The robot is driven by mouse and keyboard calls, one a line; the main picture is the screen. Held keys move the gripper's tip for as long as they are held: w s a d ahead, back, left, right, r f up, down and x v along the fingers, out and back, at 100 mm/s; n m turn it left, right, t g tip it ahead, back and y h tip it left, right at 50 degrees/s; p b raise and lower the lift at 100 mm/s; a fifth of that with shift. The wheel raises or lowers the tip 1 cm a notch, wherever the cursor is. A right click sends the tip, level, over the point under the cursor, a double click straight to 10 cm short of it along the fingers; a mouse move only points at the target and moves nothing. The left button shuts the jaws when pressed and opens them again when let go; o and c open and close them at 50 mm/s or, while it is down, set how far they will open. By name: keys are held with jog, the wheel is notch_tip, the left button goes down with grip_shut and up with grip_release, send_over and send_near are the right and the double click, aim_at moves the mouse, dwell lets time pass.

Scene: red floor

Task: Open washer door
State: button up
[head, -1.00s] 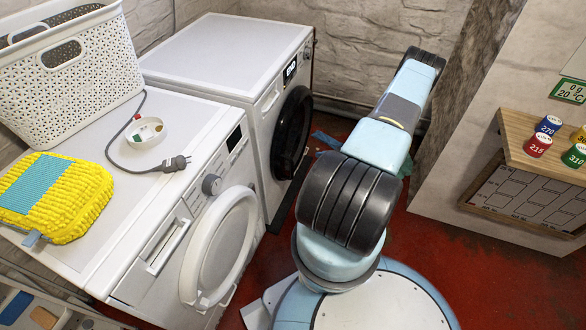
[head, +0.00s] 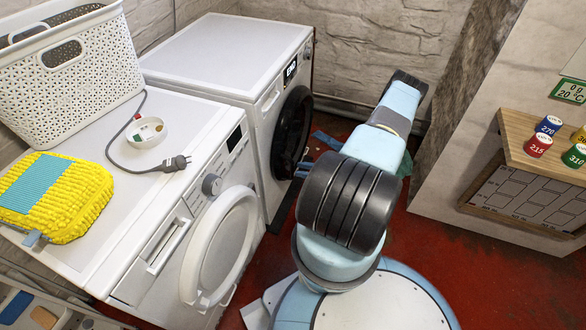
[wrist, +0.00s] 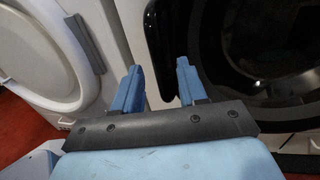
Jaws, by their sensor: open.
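The far white machine (head: 225,55) has a round black door (head: 292,130) on its front, which looks shut. The near white machine (head: 150,215) has a round white-rimmed door (head: 187,285), which also looks shut. In the wrist view, the black door (wrist: 265,50) fills the upper right, with a black handle piece (wrist: 160,45) at its left edge. My gripper (wrist: 160,73) is open and empty, its two blue fingers pointing at the lower end of this handle piece. I cannot tell whether they touch it. In the head view my arm hides most of the gripper.
A wooden shelf (head: 545,150) with several coloured cans is at right.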

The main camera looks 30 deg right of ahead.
aim_at(292, 168)
jog(key=shift+x, duration=2.45)
grip_shut()
jog(key=shift+d, duration=0.1)
